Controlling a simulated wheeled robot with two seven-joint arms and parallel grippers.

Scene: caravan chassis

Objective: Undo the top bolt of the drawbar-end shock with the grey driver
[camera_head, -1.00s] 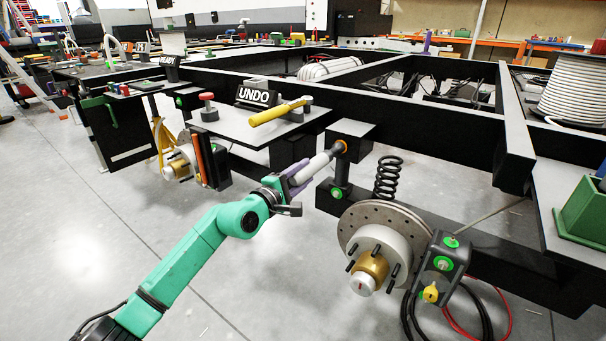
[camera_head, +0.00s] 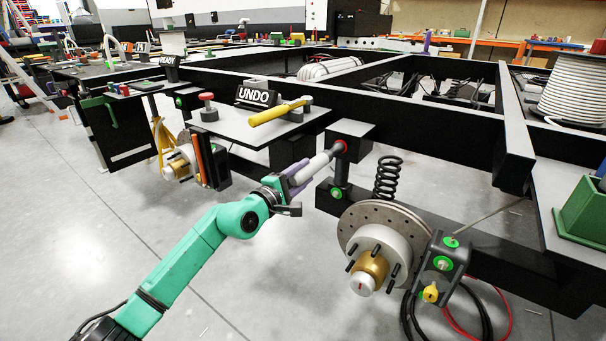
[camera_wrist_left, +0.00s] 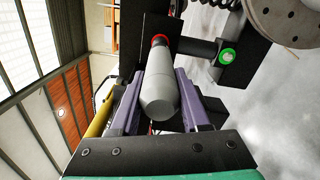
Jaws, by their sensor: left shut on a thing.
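My left gripper (camera_head: 294,180) is shut on the grey driver (camera_head: 314,168), seen in the head view. The wrist view shows the driver's grey body (camera_wrist_left: 158,92) between the purple fingers (camera_wrist_left: 152,105). The driver's dark tip meets the top bolt of the shock (camera_head: 340,147), which has a red ring around it; the red ring also shows in the wrist view (camera_wrist_left: 160,38). The shock (camera_head: 341,173) hangs upright below its black bracket. Its lower bolt (camera_head: 336,193) has a green ring. The tip hides the bolt head. My right gripper is not in view.
A coil spring (camera_head: 388,178) and brake disc (camera_head: 390,238) sit to the right. Open floor lies around my left arm.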

